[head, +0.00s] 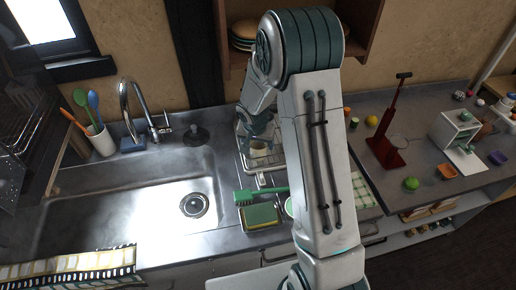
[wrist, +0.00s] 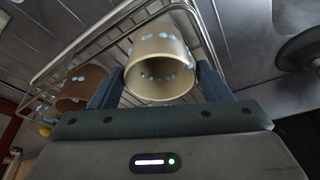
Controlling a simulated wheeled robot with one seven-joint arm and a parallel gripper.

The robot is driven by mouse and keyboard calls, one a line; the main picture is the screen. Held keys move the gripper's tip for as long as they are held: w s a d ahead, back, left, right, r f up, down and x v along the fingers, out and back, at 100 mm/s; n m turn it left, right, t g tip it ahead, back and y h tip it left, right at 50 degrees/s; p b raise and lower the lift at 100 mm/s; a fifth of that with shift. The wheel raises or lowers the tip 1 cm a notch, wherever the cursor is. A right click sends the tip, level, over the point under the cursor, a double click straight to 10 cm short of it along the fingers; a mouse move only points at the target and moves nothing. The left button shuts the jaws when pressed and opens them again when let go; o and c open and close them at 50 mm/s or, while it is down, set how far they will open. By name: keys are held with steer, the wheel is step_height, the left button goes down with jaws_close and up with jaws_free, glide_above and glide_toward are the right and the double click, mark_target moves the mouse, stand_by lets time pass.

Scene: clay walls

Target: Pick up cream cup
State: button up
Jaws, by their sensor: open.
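The cream cup (wrist: 162,55) has a pale body with light blue spots. In the wrist view it lies between the two fingers of my gripper (wrist: 160,88), with its open mouth towards the camera. The fingers are apart, one on each side of the cup; I cannot tell whether either touches it. In the head view the cup (head: 258,148) is in the wire rack (head: 262,178) on the counter, partly covered by my gripper (head: 258,135).
A brown spotted cup (wrist: 82,88) is in the rack left of the cream cup. A green brush (head: 262,194) and a sponge (head: 260,216) lie in front of the rack. The sink (head: 130,200) is to the left. A shelf (head: 300,30) hangs above.

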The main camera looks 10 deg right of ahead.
steer(key=shift+w+f, duration=0.15)
steer(key=shift+f, duration=0.5)
steer(key=c, duration=0.8)
